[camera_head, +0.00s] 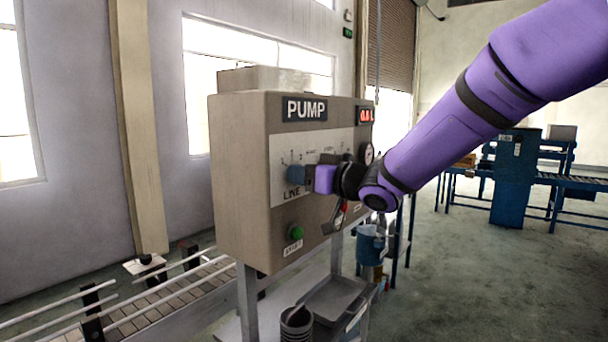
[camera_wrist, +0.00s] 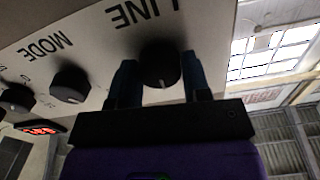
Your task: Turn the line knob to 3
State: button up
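The pump box (camera_head: 232,180) stands at the centre of the head view, with the LINE label low on its front. In the wrist view the dark round line knob (camera_wrist: 160,62) sits under the upside-down word LINE. My gripper (camera_head: 297,174) is at the panel over the line knob, which it hides in the head view. In the wrist view my gripper (camera_wrist: 160,80) has one blue finger on each side of the knob. The fingers lie very close to its sides; I cannot tell whether they press on it. The knob's setting is not readable.
The mode knob (camera_wrist: 70,84) is beside the line knob, with another knob (camera_wrist: 16,98) beyond it. A red display (camera_head: 365,115) and a gauge (camera_head: 367,153) are on the box's right. A green button (camera_head: 296,232) is below. A tray (camera_head: 332,299) stands underneath.

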jog(key=c, duration=0.4)
jog(key=shift+o, duration=0.2)
jog(key=shift+d+f+m, duration=0.1)
jog(key=shift+m, duration=4.4)
jog(key=o, duration=0.9)
